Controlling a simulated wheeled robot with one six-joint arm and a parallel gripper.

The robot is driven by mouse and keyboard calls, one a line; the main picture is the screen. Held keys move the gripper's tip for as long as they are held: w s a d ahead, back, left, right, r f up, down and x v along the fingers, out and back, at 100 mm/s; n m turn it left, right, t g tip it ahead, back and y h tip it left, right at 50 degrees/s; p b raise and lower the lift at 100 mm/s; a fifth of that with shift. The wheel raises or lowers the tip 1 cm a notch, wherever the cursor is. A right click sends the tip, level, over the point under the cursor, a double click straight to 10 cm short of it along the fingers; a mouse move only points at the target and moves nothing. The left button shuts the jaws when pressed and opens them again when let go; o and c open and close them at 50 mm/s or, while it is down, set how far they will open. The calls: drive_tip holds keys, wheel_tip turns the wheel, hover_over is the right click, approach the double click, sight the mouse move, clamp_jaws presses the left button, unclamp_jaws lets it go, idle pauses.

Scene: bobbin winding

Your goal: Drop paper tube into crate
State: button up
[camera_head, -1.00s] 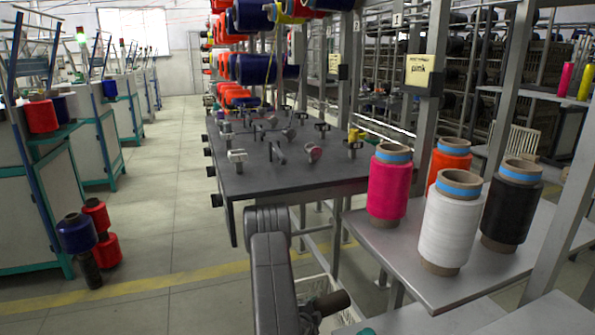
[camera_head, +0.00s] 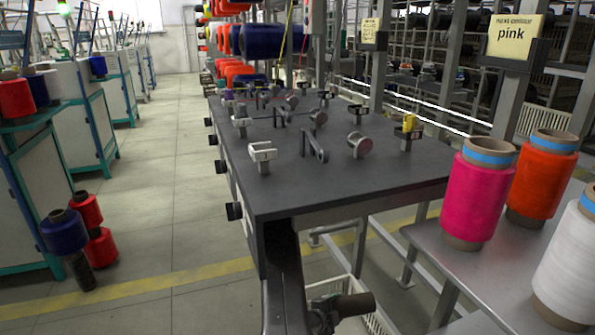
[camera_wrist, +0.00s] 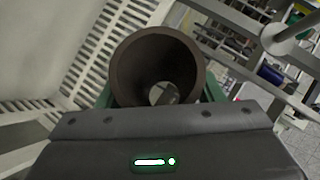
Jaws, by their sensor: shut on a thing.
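A dark brown paper tube (camera_head: 355,304) is in my gripper (camera_head: 326,310), in front of and above part of the white crate (camera_head: 338,285) in the head view. In the wrist view the tube (camera_wrist: 136,62) shows end-on, its open mouth facing the camera, with my gripper (camera_wrist: 158,98) shut around it. The crate's white slatted wall (camera_wrist: 38,52) fills the left of the wrist view. I cannot tell from these views whether the tube is inside the crate's rim. Part of the crate is hidden behind the gripper and tube.
A grey shelf (camera_head: 425,240) at the right bears pink (camera_head: 475,195), orange (camera_head: 542,180) and white (camera_head: 572,265) bobbins. Floor at the left is open, with loose bobbins (camera_head: 80,235).

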wheel_tip(320, 180, down, 6)
drive_tip(key=b, duration=0.2)
drive_tip(key=shift+b, duration=0.4)
